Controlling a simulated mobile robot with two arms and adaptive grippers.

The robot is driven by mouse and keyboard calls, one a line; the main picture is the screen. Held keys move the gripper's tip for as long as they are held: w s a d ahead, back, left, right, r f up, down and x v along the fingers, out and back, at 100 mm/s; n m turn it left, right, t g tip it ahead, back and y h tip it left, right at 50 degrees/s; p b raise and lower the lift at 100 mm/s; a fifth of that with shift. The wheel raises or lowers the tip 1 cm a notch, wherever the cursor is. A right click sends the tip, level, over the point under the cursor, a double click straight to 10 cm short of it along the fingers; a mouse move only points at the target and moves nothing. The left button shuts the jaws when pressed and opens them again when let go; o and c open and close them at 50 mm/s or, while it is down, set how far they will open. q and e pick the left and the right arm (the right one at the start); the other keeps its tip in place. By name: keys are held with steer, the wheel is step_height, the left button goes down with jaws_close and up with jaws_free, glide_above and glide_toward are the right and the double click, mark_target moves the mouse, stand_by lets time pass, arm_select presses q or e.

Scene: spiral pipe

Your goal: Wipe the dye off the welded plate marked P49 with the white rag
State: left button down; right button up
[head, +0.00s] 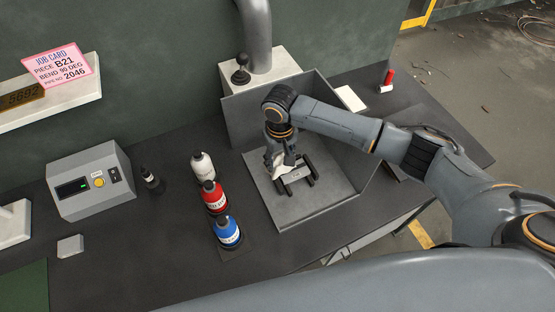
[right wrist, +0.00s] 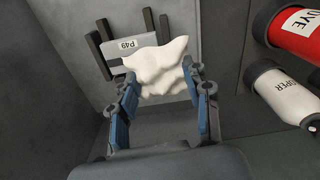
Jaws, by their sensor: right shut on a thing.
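The plate marked P49 (right wrist: 120,50) is a grey metal plate resting across dark bars inside the grey open tray (head: 322,205). In the head view the plate (head: 295,177) is partly covered by the rag. My right gripper (head: 279,163) is shut on the white rag (right wrist: 160,65), which lies against or just over the plate. In the right wrist view my right gripper (right wrist: 160,92) has its blue-padded fingers on either side of the rag. The part of the plate beneath the rag is hidden, and I see no clear dye on the part that shows. My left gripper is not in view.
A white bottle (head: 203,168), a red bottle (head: 210,196) and a blue bottle (head: 227,232) stand left of the tray. A grey control box (head: 88,182) is further left.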

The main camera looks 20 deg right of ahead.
step_height(320, 180, up, 2)
steer(key=shift+w+r+p, duration=0.1)
steer(key=shift+r+p, duration=0.1)
steer(key=shift+p, duration=0.3)
steer(key=shift+s+r, duration=0.2)
steer(key=shift+r, duration=0.1)
steer(key=shift+w+f, duration=0.1)
